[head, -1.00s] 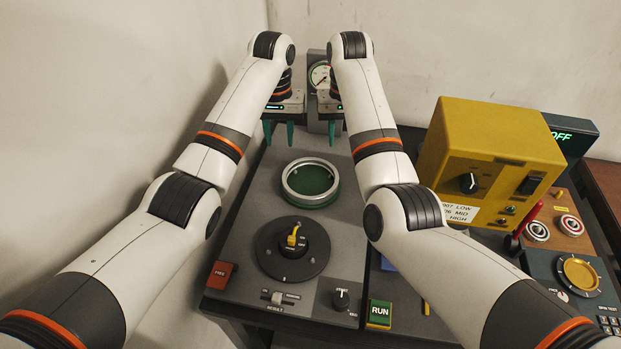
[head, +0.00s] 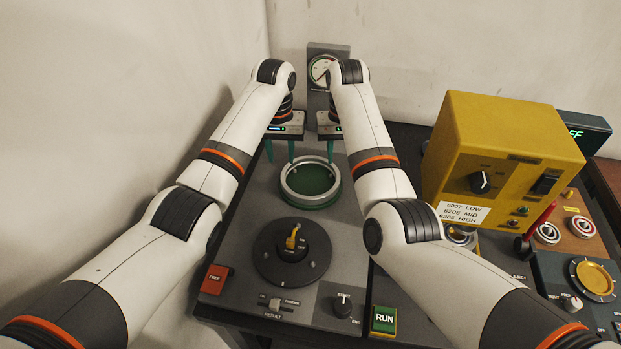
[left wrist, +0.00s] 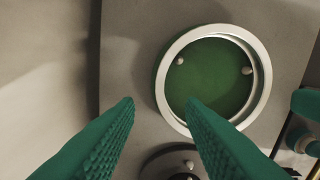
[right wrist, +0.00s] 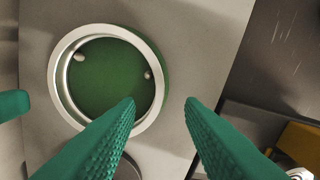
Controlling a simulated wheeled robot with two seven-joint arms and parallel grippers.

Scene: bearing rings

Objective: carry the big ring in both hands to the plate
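The big ring (head: 283,185) is a silver ring lying flat around a green disc on the grey bench top. It also shows in the left wrist view (left wrist: 162,92) and the right wrist view (right wrist: 56,82). The dark round plate (head: 268,262) with a yellow knob lies in front of it. My left gripper (head: 280,158) is open and empty, behind the ring's left side. My right gripper (head: 330,158) is open and empty, behind its right side; my forearm partly hides it. Neither gripper appears to touch the ring.
A dial gauge (head: 321,70) stands at the back. A yellow box (head: 500,150) with a knob stands to the right. A red button (head: 216,279), a slider (head: 276,304) and a green RUN button (head: 383,320) line the front. A wall is close on the left.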

